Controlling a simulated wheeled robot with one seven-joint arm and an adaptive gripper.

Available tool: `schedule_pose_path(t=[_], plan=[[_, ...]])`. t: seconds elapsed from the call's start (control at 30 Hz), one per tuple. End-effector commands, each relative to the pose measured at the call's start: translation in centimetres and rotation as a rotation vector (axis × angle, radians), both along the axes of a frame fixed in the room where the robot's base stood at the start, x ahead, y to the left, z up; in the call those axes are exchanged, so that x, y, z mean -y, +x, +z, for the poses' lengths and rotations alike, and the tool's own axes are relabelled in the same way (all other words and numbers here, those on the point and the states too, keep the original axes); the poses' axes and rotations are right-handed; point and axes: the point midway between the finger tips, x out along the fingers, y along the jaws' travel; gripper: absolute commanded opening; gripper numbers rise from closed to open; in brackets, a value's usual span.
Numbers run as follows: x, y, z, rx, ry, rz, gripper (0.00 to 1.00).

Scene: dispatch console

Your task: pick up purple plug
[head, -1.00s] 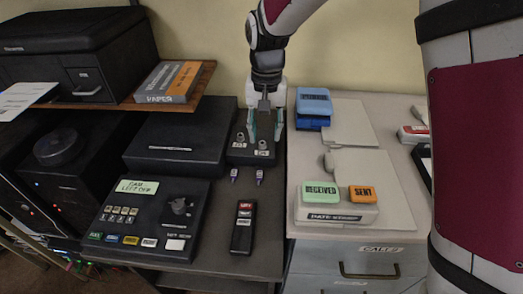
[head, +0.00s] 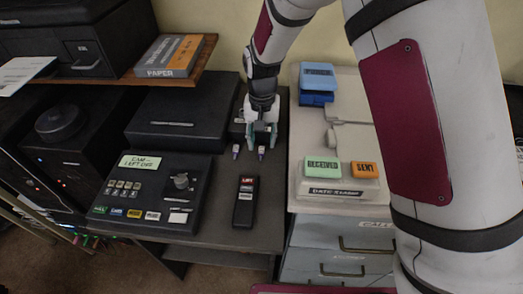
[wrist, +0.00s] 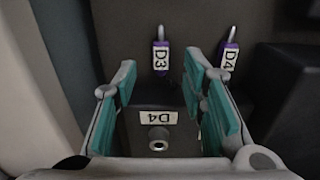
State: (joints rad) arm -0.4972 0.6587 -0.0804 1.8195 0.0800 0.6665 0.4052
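In the wrist view one is marked D3 (wrist: 160,60) and the other D4 (wrist: 229,55). The head view shows a left plug (head: 236,152) and a right plug (head: 261,154). My gripper (head: 262,142) points down over the box, just behind the right plug. In the wrist view its teal-padded fingers (wrist: 160,95) are wide apart, with a round socket (wrist: 158,145) labelled D4 below and between them. It holds nothing.
A black remote (head: 245,202) lies in front of the plugs. A black control panel (head: 150,195) stands to the left, with a black box (head: 180,135) behind it. At right, a grey cabinet top carries the RECEIVED (head: 322,167) and SENT (head: 365,169) stamps and a blue box (head: 318,82).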

Motion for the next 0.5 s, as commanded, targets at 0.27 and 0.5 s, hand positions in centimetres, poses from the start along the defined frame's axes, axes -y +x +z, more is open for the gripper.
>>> schedule_pose_path(t=[0.27, 0.5], plan=[[-0.1, -0.1, -3.0, -0.001, -0.001, 0.001, 0.38], [-0.1, -0.1, -3.0, 0.0, 0.0, 0.001, 0.36]])
